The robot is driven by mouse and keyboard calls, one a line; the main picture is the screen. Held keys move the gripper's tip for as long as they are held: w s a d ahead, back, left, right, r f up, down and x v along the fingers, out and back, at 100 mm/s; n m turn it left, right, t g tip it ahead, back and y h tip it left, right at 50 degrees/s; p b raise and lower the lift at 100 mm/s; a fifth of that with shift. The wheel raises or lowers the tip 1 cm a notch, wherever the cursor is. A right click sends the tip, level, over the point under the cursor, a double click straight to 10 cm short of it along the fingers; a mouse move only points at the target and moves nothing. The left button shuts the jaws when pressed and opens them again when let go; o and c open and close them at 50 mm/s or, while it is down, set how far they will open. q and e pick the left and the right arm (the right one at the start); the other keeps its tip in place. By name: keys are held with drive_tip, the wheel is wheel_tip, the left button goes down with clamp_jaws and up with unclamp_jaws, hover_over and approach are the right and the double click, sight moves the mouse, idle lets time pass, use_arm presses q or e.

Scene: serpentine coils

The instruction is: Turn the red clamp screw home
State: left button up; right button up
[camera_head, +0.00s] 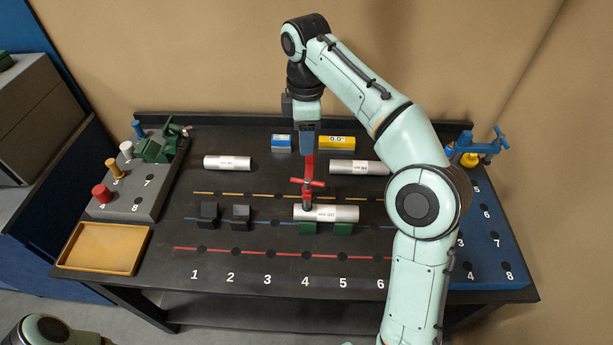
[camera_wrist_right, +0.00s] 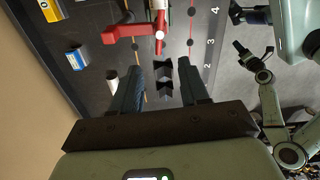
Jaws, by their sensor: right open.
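The red clamp (camera_head: 309,165) stands upright at a silver cylinder (camera_head: 338,213), its red cross handle (camera_head: 316,183) above a grey screw end beside the cylinder's left part. The cylinder lies on green V-blocks (camera_head: 342,230) near marks 4 and 5. My right gripper (camera_head: 308,150) is open and points down over or just behind the clamp; the exact gap is hard to judge. In the right wrist view the red clamp (camera_wrist_right: 125,30) is beyond the open fingers (camera_wrist_right: 160,70), with nothing held between them. My left gripper does not show clearly.
Black V-blocks (camera_head: 240,217) stand left of the clamp. More silver cylinders (camera_head: 228,163) and blue and yellow boxes (camera_head: 337,142) lie behind. A grey block with coloured knobs (camera_head: 135,205) and a tan tray (camera_head: 103,248) are left; a blue clamp (camera_head: 480,147) is right.

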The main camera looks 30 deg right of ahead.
sight(308, 180)
drive_tip(key=f+b, duration=0.1)
drive_tip(key=f, duration=0.3)
drive_tip(key=f+b, duration=0.1)
drive_tip(key=f, duration=0.3)
drive_tip(key=f+b, duration=0.1)
drive_tip(key=f, duration=0.3)
drive_tip(key=shift+s+d+f, duration=0.2)
drive_tip(key=shift+s+d, duration=0.05)
drive_tip(key=shift+s, duration=0.05)
drive_tip(key=shift+w+f, duration=0.2)
drive_tip(key=shift+f, duration=0.3)
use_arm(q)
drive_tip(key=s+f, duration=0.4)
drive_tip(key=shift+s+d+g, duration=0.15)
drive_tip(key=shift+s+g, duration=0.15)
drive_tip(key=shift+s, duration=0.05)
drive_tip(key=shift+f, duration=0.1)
